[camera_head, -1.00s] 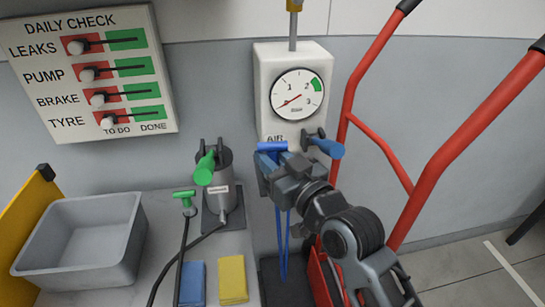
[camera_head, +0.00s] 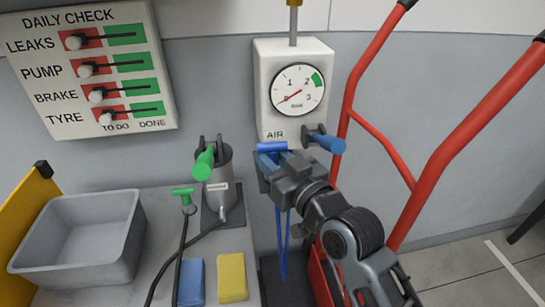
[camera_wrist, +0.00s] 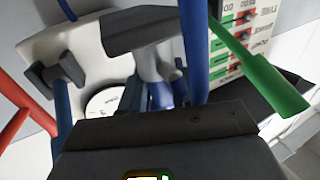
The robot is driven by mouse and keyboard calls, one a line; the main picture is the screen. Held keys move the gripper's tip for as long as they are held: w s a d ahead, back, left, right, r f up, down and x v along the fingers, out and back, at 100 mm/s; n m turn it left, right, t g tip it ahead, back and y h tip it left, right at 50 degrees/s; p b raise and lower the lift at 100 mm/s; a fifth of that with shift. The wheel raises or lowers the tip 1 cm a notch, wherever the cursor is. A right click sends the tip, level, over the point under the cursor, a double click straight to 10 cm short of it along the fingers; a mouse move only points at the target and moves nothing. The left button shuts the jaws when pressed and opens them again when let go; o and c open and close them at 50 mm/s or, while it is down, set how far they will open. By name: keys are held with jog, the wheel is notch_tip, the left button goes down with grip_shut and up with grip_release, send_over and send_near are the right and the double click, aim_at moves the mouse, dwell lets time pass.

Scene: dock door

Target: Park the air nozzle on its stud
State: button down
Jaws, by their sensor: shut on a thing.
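The air nozzle (camera_head: 272,146) is a blue T-shaped piece with blue hose (camera_head: 284,240) hanging below it. My gripper (camera_head: 280,160) is shut on it, just below the white AIR box (camera_head: 262,85). A blue peg on a dark bracket (camera_head: 325,140), which looks like the stud, sticks out near the box's lower right corner. The nozzle is left of this peg and apart from it. In the wrist view the blue peg (camera_wrist: 62,115) is at left and a blue bar of the nozzle (camera_wrist: 195,50) stands near the middle. My fingers partly hide the nozzle.
A grey bin (camera_head: 130,240), blue cloth (camera_head: 191,280) and yellow cloth (camera_head: 232,278) are on the worktop. A red hand truck (camera_head: 440,165) stands close at right.

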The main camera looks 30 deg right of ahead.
jog(key=shift+f, duration=0.1)
jog(key=c, duration=1.1)
grip_release()
jog(key=shift+s+d+b, duration=0.15)
jog(key=shift+s+b, duration=0.05)
jog(key=shift+s, duration=1.65)
jog(key=shift+s+d+b, duration=0.15)
jog(key=shift+s+b, duration=0.05)
jog(key=shift+s, duration=1.6)
jog(key=shift+s+d+b, duration=0.15)
jog(key=shift+s+b, duration=0.05)
jog(key=shift+s, duration=1.65)
jog(key=s+f+g, duration=0.1)
jog(key=s+f, duration=0.1)
jog(key=s, duration=0.7)
jog(key=s+f+g+h, duration=0.1)
jog(key=s+f, duration=0.1)
jog(key=s, duration=0.8)
jog(key=s+a+f+m+g, duration=0.1)
jog(key=s+f, duration=0.1)
jog(key=s, duration=0.8)
jog(key=shift+s+f+h, duration=0.25)
jog(key=shift+f+h, duration=0.05)
jog(key=shift+f, duration=0.05)
